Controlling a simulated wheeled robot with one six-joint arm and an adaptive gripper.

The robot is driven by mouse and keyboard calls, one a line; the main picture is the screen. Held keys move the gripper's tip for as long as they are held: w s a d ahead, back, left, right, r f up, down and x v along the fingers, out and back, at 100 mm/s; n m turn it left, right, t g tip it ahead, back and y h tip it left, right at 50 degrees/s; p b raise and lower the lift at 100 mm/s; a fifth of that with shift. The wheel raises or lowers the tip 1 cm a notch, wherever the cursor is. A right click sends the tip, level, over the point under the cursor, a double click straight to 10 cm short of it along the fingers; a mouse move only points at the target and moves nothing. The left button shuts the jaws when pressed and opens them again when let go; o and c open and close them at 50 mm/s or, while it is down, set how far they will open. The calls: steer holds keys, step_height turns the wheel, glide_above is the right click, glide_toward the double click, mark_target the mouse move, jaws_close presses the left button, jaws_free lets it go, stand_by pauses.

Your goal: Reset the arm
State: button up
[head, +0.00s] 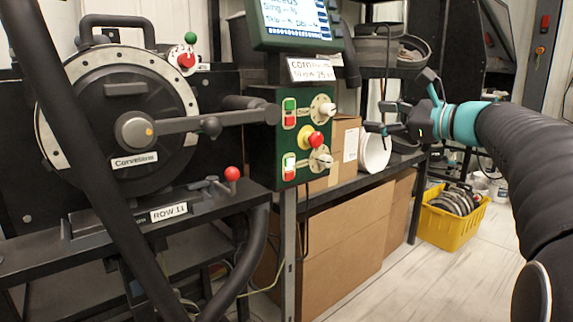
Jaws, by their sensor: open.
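My gripper (378,117) is at the right of the head view, at the end of my dark arm with a teal band. Its two black fingers point left and stand apart, with nothing between them. The fingers are to the right of the green control box (262,140), apart from it in the picture. The box carries green and red buttons, two pale knobs and a red-and-yellow stop button (316,140).
A round seed meter (115,85) with a crank handle stands at the left, behind a dark slanting tube. A screen (296,22) sits above the control box. A yellow crate (447,228) is on the open floor behind.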

steer(key=s+f+n+g+h, duration=0.3)
steer(key=s+f+n, duration=0.1)
steer(key=f, duration=0.6)
steer(key=s+f+n+g+h, duration=0.2)
steer(key=s+f+n+h, duration=0.15)
steer(key=f, duration=0.75)
steer(key=s+a+f+n+g+h, duration=0.1)
steer(key=s+f+n, duration=0.3)
steer(key=s, duration=0.4)
steer(key=s+a+f+n+g+h, duration=0.1)
steer(key=s+a+f+n+h, duration=0.1)
steer(key=s+a+f+n, duration=0.2)
steer(key=s+a+f+n+h, duration=0.1)
steer(key=s+a+f+n, duration=0.2)
steer(key=s+n, duration=0.3)
steer(key=shift+s+a+f+g, duration=0.25)
steer(key=shift+s+f+g, duration=0.2)
steer(key=shift+s, duration=2.4)
